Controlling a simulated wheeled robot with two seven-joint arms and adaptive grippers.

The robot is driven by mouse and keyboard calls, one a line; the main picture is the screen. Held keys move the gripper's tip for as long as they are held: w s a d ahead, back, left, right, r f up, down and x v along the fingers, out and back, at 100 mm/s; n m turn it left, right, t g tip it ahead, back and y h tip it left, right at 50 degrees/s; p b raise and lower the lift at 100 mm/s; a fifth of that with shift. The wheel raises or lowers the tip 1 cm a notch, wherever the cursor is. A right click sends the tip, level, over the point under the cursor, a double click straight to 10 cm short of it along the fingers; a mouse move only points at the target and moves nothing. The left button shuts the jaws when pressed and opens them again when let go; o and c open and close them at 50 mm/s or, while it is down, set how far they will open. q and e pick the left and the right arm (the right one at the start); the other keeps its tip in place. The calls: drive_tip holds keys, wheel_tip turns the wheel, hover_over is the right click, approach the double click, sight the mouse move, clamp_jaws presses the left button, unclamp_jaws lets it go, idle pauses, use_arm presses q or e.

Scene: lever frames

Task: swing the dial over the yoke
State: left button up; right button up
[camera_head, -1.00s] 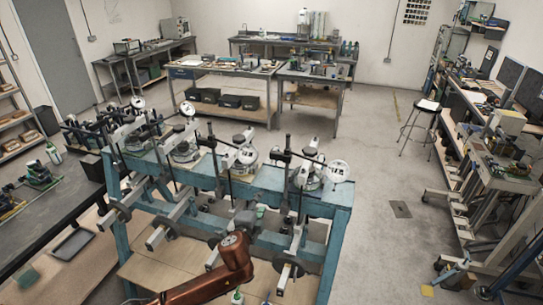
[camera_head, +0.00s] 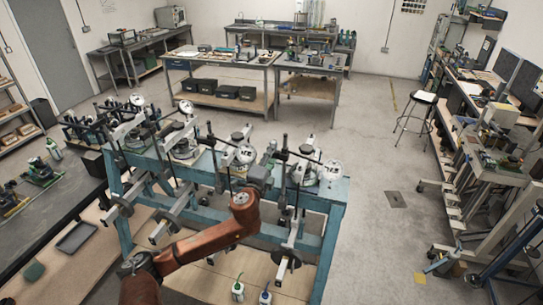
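Several lever frames stand in a row on a blue steel stand (camera_head: 334,212), each with upright posts, grey bars and a round white dial. One dial (camera_head: 245,153) is near the middle, another dial (camera_head: 332,171) is at the right end, and a dial (camera_head: 186,107) and a dial (camera_head: 138,100) are to the left. I cannot tell which part is the yoke. My orange-brown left arm reaches in from the lower left. My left gripper (camera_head: 265,165) is among the posts, just right of the middle dial. Its fingers are too small and dark to read. My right gripper is not in view.
Two small bottles (camera_head: 238,290) stand on the wooden shelf under the stand.

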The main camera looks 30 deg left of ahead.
use_arm(q)
drive_tip(key=shift+c, duration=0.2)
clamp_jaws()
idle(0.3)
drive_tip(key=shift+f, duration=0.1)
